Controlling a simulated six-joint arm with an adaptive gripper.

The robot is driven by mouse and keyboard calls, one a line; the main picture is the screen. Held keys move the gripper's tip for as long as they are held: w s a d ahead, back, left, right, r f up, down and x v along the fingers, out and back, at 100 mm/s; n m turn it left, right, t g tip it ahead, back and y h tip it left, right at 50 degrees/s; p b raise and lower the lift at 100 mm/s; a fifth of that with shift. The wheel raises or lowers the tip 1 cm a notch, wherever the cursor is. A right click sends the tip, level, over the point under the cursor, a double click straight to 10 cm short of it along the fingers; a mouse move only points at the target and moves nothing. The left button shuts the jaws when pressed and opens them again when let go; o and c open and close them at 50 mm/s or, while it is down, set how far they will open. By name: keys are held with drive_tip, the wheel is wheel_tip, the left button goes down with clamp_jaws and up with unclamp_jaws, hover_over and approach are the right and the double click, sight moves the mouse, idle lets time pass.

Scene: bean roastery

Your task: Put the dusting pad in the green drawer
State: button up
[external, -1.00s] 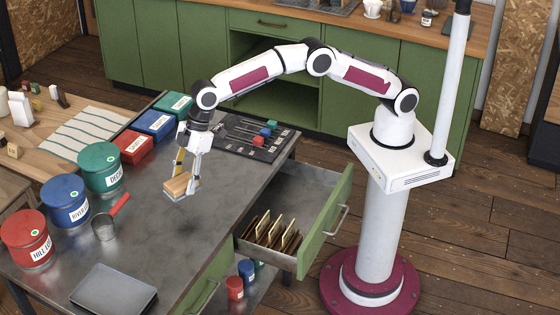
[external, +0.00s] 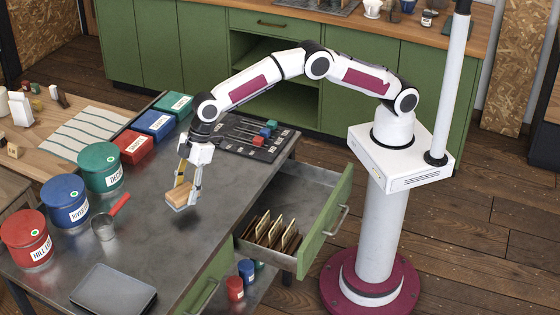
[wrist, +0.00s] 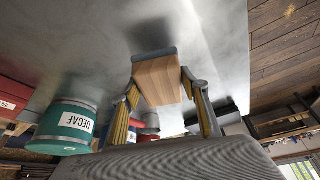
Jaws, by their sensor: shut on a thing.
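The dusting pad (external: 181,193) is a small block with a wooden top and a grey underside. My gripper (external: 185,186) is shut on it and holds it above the metal table. In the wrist view the pad (wrist: 158,82) sits between the two fingers of my gripper (wrist: 160,95). The green drawer (external: 328,225) is pulled open at the table's right side, to the right of my gripper. Several upright cards or dividers stand in its near part; its far part looks empty.
Red, blue and green canisters (external: 99,164) and a red-handled scoop (external: 104,226) stand left on the table (external: 160,255). Coloured boxes (external: 153,122) and a black tool tray (external: 245,137) lie at the back. A grey flat device (external: 113,290) lies in front. The table between pad and drawer is clear.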

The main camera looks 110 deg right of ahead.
drive_tip(key=shift+f, duration=1.95)
drive_tip(key=shift+f, duration=0.1)
drive_tip(key=o, duration=1.2)
drive_tip(key=shift+o, duration=0.2)
drive_tip(key=v, duration=1.2)
